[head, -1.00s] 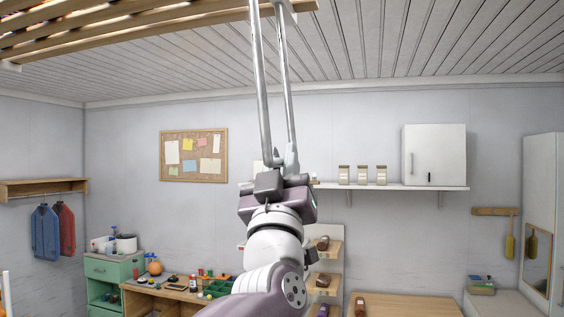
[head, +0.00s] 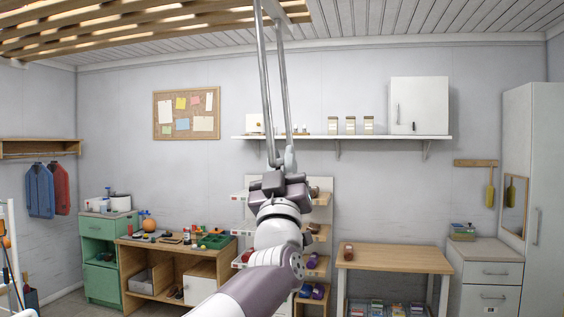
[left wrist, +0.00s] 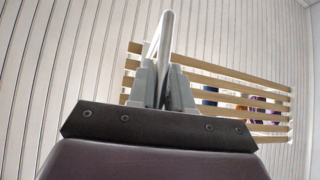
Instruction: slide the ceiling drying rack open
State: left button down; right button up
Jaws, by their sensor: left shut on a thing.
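The ceiling drying rack (head: 150,22) is a frame of wooden slats under the ceiling at the top left of the head view. It also shows as slats in the left wrist view (left wrist: 215,82). A long grey metal handle (head: 265,80) hangs from the rack's right part. My left gripper (head: 281,163) is raised and shut on the handle's lower end. In the left wrist view its grey fingers (left wrist: 160,88) close around the handle bar (left wrist: 164,35). The rack's far left end is cut off in the head view. My right gripper is not in view.
A wall shelf (head: 350,137) with jars and a white cabinet (head: 419,105) is on the back wall. Below stand a green cabinet (head: 100,255), a workbench (head: 160,250) and a wooden table (head: 395,260). The air around the handle looks clear.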

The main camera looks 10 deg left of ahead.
pick_arm(q)
notch_tip(320, 180, down, 34)
jog(key=b, duration=3)
jog(key=shift+f+b, duration=0.25)
jog(key=shift+b, duration=0.05)
jog(key=c, duration=1.1)
grip_release()
jog(key=shift+s+r, duration=0.1)
jog(key=shift+c, duration=0.2)
jog(key=b+v, duration=0.1)
jog(key=v, duration=1.1)
jog(key=shift+s+f, duration=0.2)
jog(key=shift+f, duration=0.1)
